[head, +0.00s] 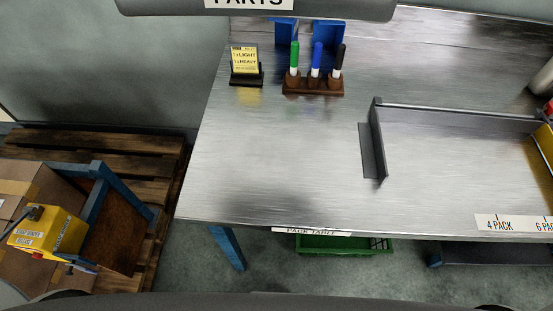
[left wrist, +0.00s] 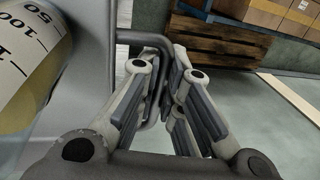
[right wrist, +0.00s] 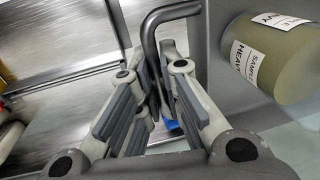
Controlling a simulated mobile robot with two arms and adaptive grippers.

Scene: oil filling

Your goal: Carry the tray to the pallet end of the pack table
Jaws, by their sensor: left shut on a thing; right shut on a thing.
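The grey tray shows in part in the left wrist view (left wrist: 88,18) and the right wrist view (right wrist: 212,25). My left gripper (left wrist: 160,75) is shut on its bent bar handle, and my right gripper (right wrist: 152,75) is shut on the opposite handle. A graduated vessel with yellow contents (left wrist: 28,60) is on the tray by the left handle. A jar labelled HEAVY (right wrist: 275,65) is on it by the right handle. The metal pack table (head: 270,165) fills the head view's middle; its left end faces the wooden pallet (head: 95,146). Neither gripper shows in the head view.
The table's left end is clear in front of a yellow LIGHT/HEAVY card (head: 245,62) and a marker stand (head: 313,87). A metal guide (head: 376,150) stands to the right. Boxes (head: 25,185) and a yellow device (head: 45,232) are by the pallet. A green crate (head: 330,244) sits underneath.

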